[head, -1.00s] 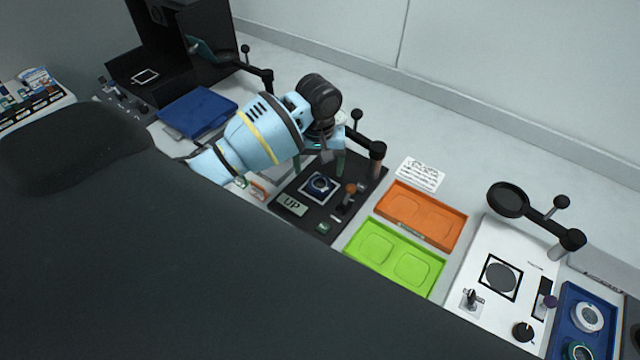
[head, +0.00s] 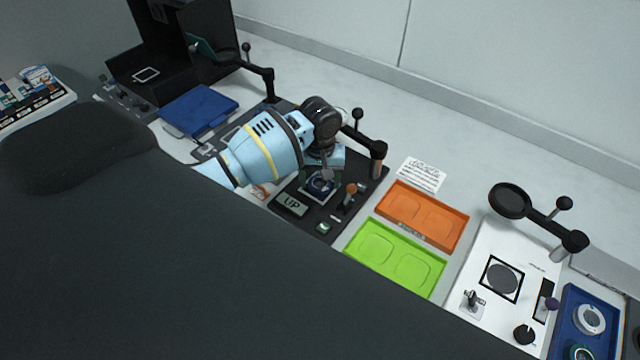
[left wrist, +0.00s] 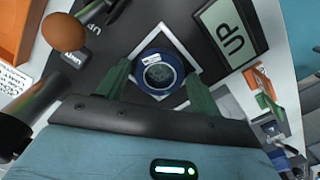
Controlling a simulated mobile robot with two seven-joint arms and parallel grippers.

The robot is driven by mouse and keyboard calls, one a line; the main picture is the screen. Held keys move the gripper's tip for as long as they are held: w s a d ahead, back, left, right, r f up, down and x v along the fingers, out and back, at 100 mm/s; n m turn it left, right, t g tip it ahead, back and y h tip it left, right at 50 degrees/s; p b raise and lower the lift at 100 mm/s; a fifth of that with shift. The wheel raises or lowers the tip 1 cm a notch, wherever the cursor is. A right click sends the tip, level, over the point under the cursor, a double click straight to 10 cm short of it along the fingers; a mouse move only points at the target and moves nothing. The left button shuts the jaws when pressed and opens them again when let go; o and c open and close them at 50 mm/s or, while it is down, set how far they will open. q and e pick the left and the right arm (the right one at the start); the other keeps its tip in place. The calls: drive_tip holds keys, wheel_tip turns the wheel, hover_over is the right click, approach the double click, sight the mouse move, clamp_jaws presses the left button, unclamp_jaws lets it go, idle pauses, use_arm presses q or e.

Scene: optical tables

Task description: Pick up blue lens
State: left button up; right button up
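The blue lens (left wrist: 157,72) is a round blue ring with a dark glass centre and a small white label. It lies within a white square frame on a black panel (head: 318,220), and in the head view the lens (head: 320,187) is partly covered by my gripper. My left gripper (head: 325,175) is above the lens. In the left wrist view its two green fingers (left wrist: 158,78) stand apart, one on each side of the lens. I cannot tell whether they touch it. My right gripper is in neither view.
An "UP" plate (head: 290,204) and an orange-brown knob (head: 351,188) flank the lens. A black post arm (head: 377,150) stands behind. To the right are an orange tray (head: 437,221), a green tray (head: 394,262) and a white panel (head: 495,248) with a black-framed disc.

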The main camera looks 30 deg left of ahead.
sight(320, 184)
use_arm(q)
drive_tip(key=c, duration=0.8)
drive_tip(key=shift+r, duration=0.4)
wheel_tip(320, 184, up, 3)
drive_tip(key=shift+s+d, duration=0.1)
drive_tip(key=s+d, duration=0.2)
drive_tip(key=s, duration=0.3)
drive_tip(key=s+d, duration=0.2)
drive_tip(key=s, duration=0.2)
drive_tip(key=s+d+r, duration=0.1)
drive_tip(key=s+d, duration=0.1)
drive_tip(key=s, duration=0.3)
drive_tip(key=shift+s+r, duration=0.1)
drive_tip(key=shift+s, duration=0.2)
